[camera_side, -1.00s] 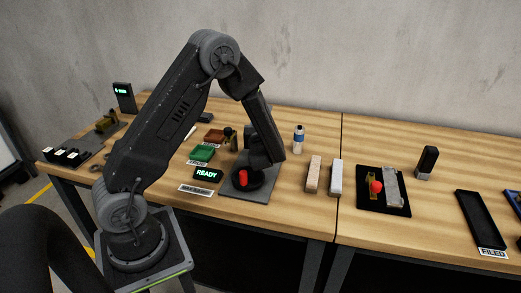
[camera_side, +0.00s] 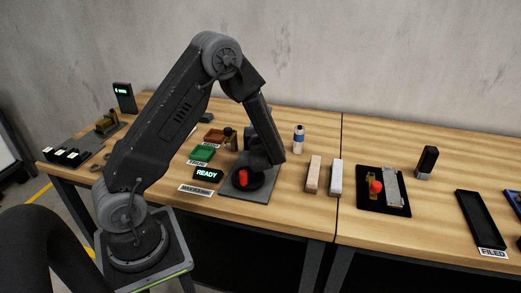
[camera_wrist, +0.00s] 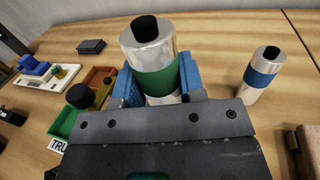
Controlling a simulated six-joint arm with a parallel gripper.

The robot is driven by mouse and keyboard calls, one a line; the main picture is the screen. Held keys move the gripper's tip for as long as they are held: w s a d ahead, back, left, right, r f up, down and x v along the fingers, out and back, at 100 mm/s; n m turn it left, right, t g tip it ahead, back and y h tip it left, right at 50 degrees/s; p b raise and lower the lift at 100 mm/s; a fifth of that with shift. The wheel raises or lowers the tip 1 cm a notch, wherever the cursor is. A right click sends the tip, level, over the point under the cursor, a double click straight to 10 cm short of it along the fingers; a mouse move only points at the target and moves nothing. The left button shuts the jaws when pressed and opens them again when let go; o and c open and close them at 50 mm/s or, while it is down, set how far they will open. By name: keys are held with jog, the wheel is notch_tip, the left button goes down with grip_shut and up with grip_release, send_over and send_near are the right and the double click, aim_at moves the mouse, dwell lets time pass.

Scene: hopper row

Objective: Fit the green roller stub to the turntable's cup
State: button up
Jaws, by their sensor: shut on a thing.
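The green roller stub, a silver cylinder with a green band and black top (camera_wrist: 159,78), stands upright between the blue finger pads of my gripper (camera_wrist: 160,88) in the wrist view. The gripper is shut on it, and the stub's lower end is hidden. In the side view my gripper (camera_side: 260,155) is low over the back of the turntable (camera_side: 262,186), and the stub is hidden by my arm. The turntable has a dark round disc with a red piece on it (camera_side: 243,178). I cannot make out the cup or whether the stub touches it.
A blue-banded roller (camera_side: 298,140) stands right of my gripper. A green tray (camera_side: 201,154), a brown tray (camera_side: 213,136) and a READY display (camera_side: 207,175) are to the left. Bench is clear between turntable and blocks.

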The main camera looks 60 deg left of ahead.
jog(key=shift+f, duration=1.35)
jog(key=shift+f, duration=0.15)
jog(key=shift+f, duration=1)
jog(key=shift+f, duration=0.15)
dwell(0.6)
jog(key=o, duration=1.2)
